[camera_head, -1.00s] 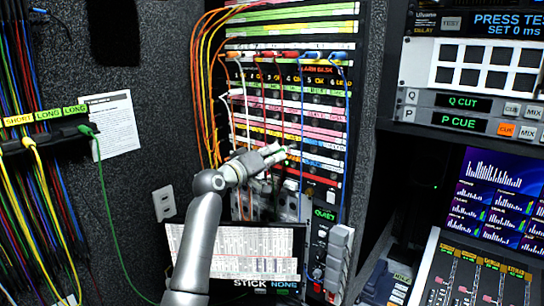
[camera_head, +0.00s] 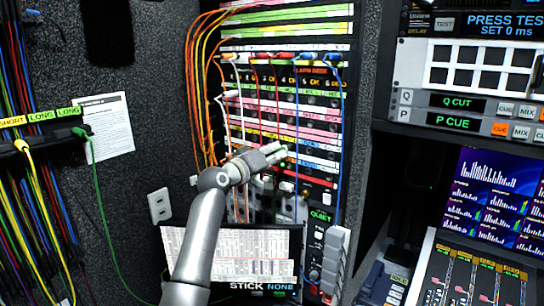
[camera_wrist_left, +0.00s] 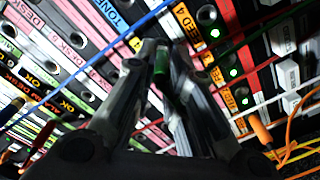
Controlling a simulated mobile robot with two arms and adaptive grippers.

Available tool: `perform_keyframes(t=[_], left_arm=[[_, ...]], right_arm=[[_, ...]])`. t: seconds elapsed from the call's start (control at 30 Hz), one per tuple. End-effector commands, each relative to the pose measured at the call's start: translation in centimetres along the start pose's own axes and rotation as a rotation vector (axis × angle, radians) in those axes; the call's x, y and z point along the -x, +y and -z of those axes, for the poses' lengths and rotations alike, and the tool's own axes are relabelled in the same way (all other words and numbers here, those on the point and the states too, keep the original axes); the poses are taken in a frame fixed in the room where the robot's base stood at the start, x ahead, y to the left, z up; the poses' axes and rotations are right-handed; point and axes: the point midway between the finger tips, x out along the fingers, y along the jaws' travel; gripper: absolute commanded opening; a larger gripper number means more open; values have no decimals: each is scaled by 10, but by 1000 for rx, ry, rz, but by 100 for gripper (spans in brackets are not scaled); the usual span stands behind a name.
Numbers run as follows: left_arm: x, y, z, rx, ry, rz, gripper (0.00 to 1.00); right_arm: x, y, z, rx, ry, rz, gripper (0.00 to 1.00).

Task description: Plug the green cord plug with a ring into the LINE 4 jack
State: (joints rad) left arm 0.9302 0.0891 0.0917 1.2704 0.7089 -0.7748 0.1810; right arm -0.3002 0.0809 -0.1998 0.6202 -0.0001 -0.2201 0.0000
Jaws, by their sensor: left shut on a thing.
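My left gripper (camera_head: 280,152) is in front of the lower part of the patch panel (camera_head: 322,145). In the left wrist view its fingers (camera_wrist_left: 163,58) are closed together on a small green plug (camera_wrist_left: 161,64). The plug's tip points at the panel face. I cannot tell whether it touches the panel. The ring on it cannot be made out. An orange label with a 4 (camera_wrist_left: 184,19) is just beyond the fingertips, with open jacks nearby. I cannot read which jack is LINE 4. My right gripper is out of view.
Orange, white, red and blue cords hang across the panel close to my left gripper. A blue cord (camera_wrist_left: 95,60) crosses the left wrist view. Another green cord end (camera_head: 82,132) sits at the rack on the left.

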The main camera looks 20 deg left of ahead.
Motion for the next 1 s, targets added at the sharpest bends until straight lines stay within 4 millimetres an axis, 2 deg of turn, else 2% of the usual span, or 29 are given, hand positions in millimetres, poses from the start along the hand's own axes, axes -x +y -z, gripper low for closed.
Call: perform_keyframes(t=[0.57,0.6,0.77,1.0], left_arm=[[-14,1,0,0,1,-1,0],[-14,1,1,0,2,-1,16],[-14,1,0,0,1,-1,37],[-14,0,0,0,-1,0,37]], right_arm=[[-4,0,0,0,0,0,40],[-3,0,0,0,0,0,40],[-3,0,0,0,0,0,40],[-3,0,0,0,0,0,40]])
